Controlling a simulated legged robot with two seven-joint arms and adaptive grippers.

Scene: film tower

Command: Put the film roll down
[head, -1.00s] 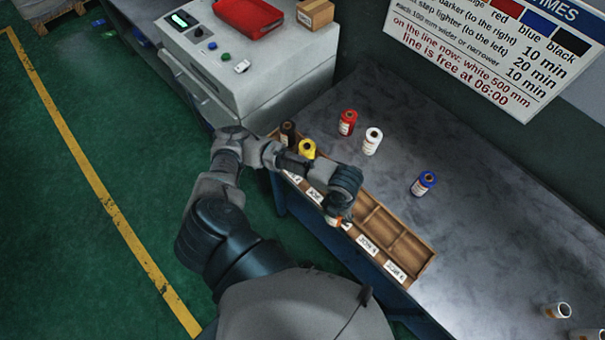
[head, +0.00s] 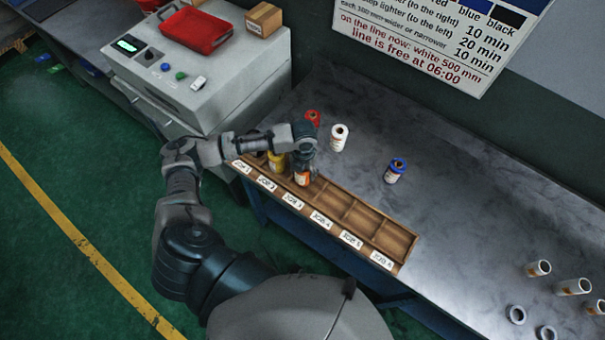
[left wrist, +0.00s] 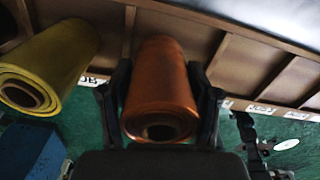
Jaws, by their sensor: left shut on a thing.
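My left gripper (head: 303,160) is shut on an orange film roll (head: 302,179). In the left wrist view the orange roll (left wrist: 158,90) sits upright between the two fingers, its hollow end toward the camera. The roll is at the wooden rack (head: 405,262), around the third compartment, beside the yellow roll (head: 277,161). The yellow roll also shows in the left wrist view (left wrist: 45,65), past a divider. I cannot tell whether the orange roll touches the compartment floor. My right gripper is out of view.
A dark roll stands partly hidden at the rack's left end. The rack's right compartments are empty.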

